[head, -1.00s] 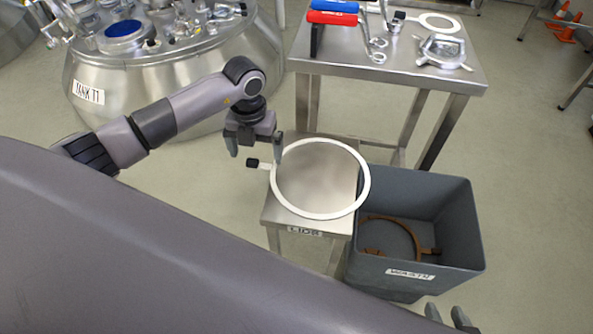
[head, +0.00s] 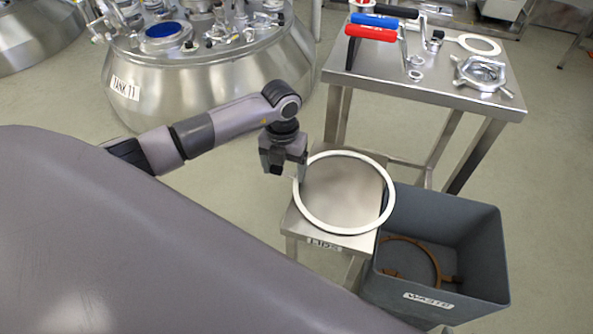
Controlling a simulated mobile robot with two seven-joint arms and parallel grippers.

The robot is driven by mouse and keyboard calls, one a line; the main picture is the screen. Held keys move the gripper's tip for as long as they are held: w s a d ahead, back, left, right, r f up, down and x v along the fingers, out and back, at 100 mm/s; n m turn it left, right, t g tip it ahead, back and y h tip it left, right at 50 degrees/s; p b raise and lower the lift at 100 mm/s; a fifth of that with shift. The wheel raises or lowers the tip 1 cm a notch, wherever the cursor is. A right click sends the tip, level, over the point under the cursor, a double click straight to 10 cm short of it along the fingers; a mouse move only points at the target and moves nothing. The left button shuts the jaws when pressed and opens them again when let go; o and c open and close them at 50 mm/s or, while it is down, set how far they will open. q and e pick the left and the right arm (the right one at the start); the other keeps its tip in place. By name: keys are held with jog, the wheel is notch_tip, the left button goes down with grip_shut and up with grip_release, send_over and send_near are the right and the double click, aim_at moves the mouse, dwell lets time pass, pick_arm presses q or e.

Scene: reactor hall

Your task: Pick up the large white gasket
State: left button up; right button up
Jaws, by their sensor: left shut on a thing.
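The large white gasket (head: 345,231) is a wide, thin ring over the small steel stand marked LIDS (head: 340,243). Its right side reaches past the stand's top towards the waste bin. I cannot tell whether it rests flat or is slightly raised. My left gripper (head: 287,170) is at the ring's left edge, shut on the gasket at its tab. The fingers hide the dark tab end. My right gripper is not visible now.
A grey waste bin (head: 485,240) with a brown ring (head: 432,262) inside stands right of the stand. Behind is a steel table (head: 420,85) with red and blue handled tools, a clamp (head: 480,72) and a smaller white ring (head: 496,47). A steel tank (head: 200,85) stands back left.

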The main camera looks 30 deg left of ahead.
pick_arm(q)
notch_tip(320, 180, up, 20)
jog(key=p, duration=0.3)
jog(key=shift+p, duration=0.35)
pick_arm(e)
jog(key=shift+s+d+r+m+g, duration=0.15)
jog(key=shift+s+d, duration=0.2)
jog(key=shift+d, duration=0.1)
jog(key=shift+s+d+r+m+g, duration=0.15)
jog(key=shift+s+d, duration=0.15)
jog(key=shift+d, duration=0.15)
pick_arm(q)
jog(key=shift+f, duration=0.1)
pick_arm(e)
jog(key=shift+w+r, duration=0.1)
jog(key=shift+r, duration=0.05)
